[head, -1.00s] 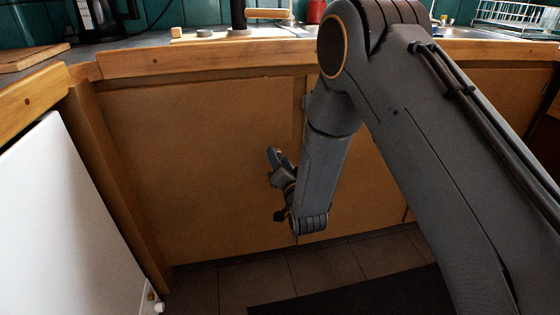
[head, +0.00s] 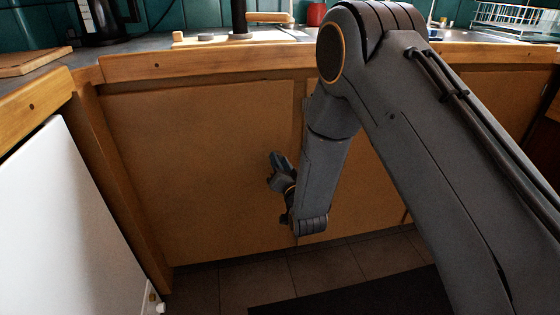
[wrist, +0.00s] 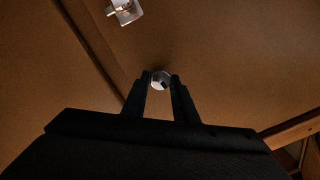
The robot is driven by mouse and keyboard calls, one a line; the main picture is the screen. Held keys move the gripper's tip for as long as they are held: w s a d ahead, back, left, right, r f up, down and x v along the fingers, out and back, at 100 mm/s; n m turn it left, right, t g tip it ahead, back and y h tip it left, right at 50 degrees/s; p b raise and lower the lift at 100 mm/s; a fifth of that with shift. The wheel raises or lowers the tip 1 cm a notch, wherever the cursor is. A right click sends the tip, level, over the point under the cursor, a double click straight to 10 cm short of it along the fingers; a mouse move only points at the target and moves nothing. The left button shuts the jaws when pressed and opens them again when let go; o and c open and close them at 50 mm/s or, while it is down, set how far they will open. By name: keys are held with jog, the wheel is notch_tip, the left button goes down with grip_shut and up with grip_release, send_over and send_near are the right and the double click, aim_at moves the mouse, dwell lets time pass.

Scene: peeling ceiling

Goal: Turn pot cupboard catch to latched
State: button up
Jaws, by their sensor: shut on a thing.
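The brown pot cupboard front (head: 200,170) stands below the wooden counter edge, and my gripper (head: 277,178) is against it, left of my forearm. In the wrist view, my gripper (wrist: 161,79) has its two dark fingers on either side of a small round pale metal piece (wrist: 161,82), which looks like the catch's knob. The fingers are shut on it. A second shiny metal fitting (wrist: 125,11) sits on the panel above and to the left, apart from the fingers. My arm hides the catch in the head view, and its exact angle is hard to read.
A white door or panel (head: 70,220) stands at the left. The wooden counter edge (head: 200,62) runs above the cupboard. A dark mat (head: 350,292) lies on the tiled floor (head: 245,285). A vertical seam between panels runs behind my forearm.

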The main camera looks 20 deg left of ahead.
jog(key=shift+s+a+n+h+p, duration=0.2)
jog(key=shift+n+p, duration=1.25)
jog(key=shift+n, duration=2.25)
jog(key=shift+w+d+n+h+p, duration=0.1)
jog(key=shift+n+h+p, duration=0.2)
jog(key=shift+n+p, duration=2.3)
jog(key=n+b, duration=0.2)
jog(key=shift+n, duration=0.3)
jog(key=o, duration=1)
jog(key=shift+o, duration=0.2)
jog(key=shift+s, duration=0.1)
jog(key=v, duration=0.7)
jog(key=shift+s, duration=0.3)
